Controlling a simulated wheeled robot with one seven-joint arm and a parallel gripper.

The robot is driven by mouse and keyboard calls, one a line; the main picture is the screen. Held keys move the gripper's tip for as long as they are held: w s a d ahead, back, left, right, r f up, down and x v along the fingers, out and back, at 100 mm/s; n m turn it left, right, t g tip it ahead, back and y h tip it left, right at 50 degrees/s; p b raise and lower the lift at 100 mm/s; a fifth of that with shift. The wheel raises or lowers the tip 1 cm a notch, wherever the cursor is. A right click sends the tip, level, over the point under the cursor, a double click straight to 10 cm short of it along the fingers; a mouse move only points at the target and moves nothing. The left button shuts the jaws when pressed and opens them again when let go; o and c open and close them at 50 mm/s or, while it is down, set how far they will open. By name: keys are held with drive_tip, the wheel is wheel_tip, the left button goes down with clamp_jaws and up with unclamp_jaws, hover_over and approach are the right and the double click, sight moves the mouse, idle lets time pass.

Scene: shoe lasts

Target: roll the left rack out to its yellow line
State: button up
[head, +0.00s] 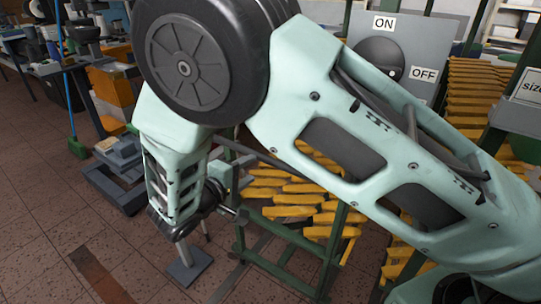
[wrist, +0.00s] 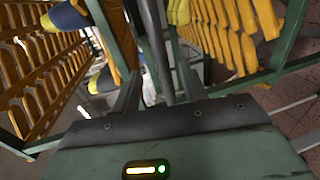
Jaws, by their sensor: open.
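The left rack (head: 330,249) is a green metal frame holding rows of yellow shoe lasts (head: 292,198), in the middle of the head view. My arm hides much of its upper part. My gripper (head: 236,212) is beside the rack's left side, low down. The gripper is open; in the wrist view (wrist: 157,88) a dark upright bar (wrist: 155,45) passes between or just beyond the fingers. I cannot tell whether they touch it. Yellow lasts on green frames show on both sides of the wrist view. I cannot make out a yellow line on the floor.
A second stack of yellow lasts (head: 480,90) stands at the back right. A grey ON/OFF switch panel (head: 400,50) is behind my arm. A grey low stand (head: 118,165) and a grey floor plate (head: 188,264) are at the left. Tiled floor at the front left is clear.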

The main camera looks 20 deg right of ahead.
sight(264, 161)
drive_tip(key=x, duration=1)
drive_tip(key=shift+w+d+p, duration=0.2)
drive_tip(key=shift+d+p, duration=0.05)
drive_tip(key=shift+p, duration=0.2)
drive_tip(key=shift+f, duration=0.1)
drive_tip(key=shift+a, duration=0.1)
clamp_jaws()
